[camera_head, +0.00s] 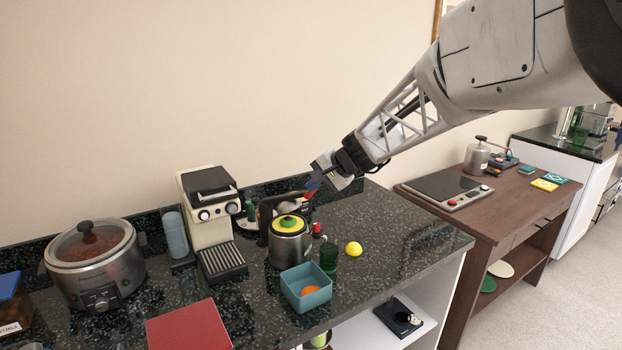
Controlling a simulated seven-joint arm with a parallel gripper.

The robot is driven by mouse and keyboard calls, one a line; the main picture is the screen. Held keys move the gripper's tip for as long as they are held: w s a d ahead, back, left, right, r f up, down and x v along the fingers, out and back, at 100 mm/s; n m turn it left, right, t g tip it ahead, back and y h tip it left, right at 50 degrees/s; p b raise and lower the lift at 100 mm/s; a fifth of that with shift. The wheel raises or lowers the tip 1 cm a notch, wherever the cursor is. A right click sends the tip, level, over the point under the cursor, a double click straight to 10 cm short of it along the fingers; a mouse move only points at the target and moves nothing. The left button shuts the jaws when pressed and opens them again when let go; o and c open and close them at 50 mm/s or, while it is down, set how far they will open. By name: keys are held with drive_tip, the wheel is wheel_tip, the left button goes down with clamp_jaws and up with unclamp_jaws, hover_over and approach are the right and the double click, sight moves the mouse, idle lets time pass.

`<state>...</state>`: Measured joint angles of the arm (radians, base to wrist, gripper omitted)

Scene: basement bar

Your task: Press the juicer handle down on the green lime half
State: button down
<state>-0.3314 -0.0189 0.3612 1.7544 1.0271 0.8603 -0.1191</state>
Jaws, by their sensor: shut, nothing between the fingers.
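The juicer (288,250) is a silver cylinder on the dark speckled counter. A green lime half (289,222) with a yellow ring around it sits on its top. A black handle (272,208) stands raised at the juicer's back left, and its upper bar runs right towards a red tip (309,196). My gripper (314,184) is shut and empty, just above the red tip. I cannot tell whether its fingers touch the handle. The gap between the handle and the lime half is partly visible.
A teal bowl (297,302) with an orange piece, a green glass (328,260) and a lemon (354,249) stand close in front and right. A coffee machine (208,228) and slow cooker (92,262) stand left. The counter's right part (410,235) is clear.

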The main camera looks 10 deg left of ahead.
drive_tip(key=shift+s+d+f, duration=0.1)
drive_tip(key=shift+d+f, duration=0.25)
drive_tip(key=shift+f, duration=0.8)
drive_tip(key=shift+s+d+f, duration=0.1)
drive_tip(key=shift+d+f, duration=0.3)
drive_tip(key=shift+f, duration=0.7)
drive_tip(key=shift+d+f, duration=0.35)
drive_tip(key=shift+f, duration=0.8)
drive_tip(key=f+v, duration=0.1)
drive_tip(key=v, duration=1.1)
drive_tip(key=shift+d+r, duration=0.2)
drive_tip(key=shift+d, duration=0.45)
